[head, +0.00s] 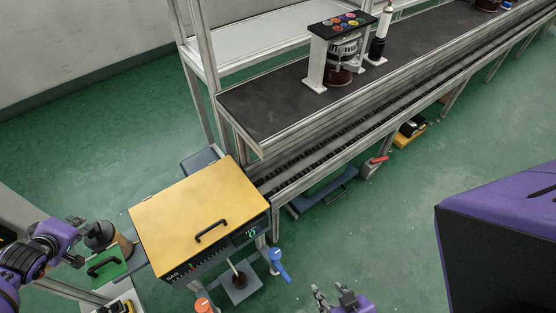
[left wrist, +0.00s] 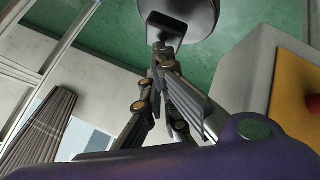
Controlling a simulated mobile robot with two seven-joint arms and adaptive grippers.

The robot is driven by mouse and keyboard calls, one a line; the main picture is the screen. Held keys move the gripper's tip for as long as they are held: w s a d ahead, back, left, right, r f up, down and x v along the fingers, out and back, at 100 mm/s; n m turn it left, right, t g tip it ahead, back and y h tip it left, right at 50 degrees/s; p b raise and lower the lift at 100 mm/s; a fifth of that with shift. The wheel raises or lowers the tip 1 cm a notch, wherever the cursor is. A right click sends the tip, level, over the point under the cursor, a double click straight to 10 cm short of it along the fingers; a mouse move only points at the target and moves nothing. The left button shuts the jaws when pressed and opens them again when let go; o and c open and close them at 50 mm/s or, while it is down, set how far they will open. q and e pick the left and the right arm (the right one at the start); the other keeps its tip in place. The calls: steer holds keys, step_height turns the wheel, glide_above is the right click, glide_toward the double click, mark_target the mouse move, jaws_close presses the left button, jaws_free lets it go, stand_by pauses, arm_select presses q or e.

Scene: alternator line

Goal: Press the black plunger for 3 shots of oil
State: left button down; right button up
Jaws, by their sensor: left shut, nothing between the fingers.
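A dark round cap (head: 100,235), which looks like the black plunger top, stands on a brownish body (head: 126,246) at the lower left of the head view. My left gripper (head: 82,238) is beside it, on its left. In the left wrist view my left gripper (left wrist: 158,52) is shut and empty. Its tips are close to a dark block below a dark grey disc (left wrist: 182,14), probably the same plunger. I cannot tell whether they touch it. My right gripper (head: 338,296) is at the bottom of the head view, fingers apart, with nothing between them.
A yellow-topped box (head: 195,205) with a black handle stands right of the cap. A green lid (head: 108,270) with a black handle is just below the cap. A conveyor (head: 270,100) carries a fixture (head: 342,45). A blue-handled tool (head: 278,262) stands near the box.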

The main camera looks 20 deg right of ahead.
arm_select(q)
steer(key=shift+f, duration=0.3)
arm_select(e)
steer(key=shift+a+f, duration=0.15)
steer(key=shift+a, duration=0.05)
arm_select(q)
steer(key=shift+s+f, duration=0.1)
steer(key=shift+f, duration=0.2)
arm_select(e)
steer(key=shift+s+d+f, duration=0.1)
steer(key=shift+d+f, duration=0.05)
arm_select(q)
steer(key=shift+r, duration=0.15)
steer(key=shift+r+p, duration=0.5)
steer(key=shift+r, duration=0.7)
arm_select(e)
steer(key=shift+w+r+t, duration=0.3)
steer(key=shift+w+r, duration=0.75)
steer(key=shift+r, duration=0.2)
arm_select(q)
steer(key=shift+f, duration=0.1)
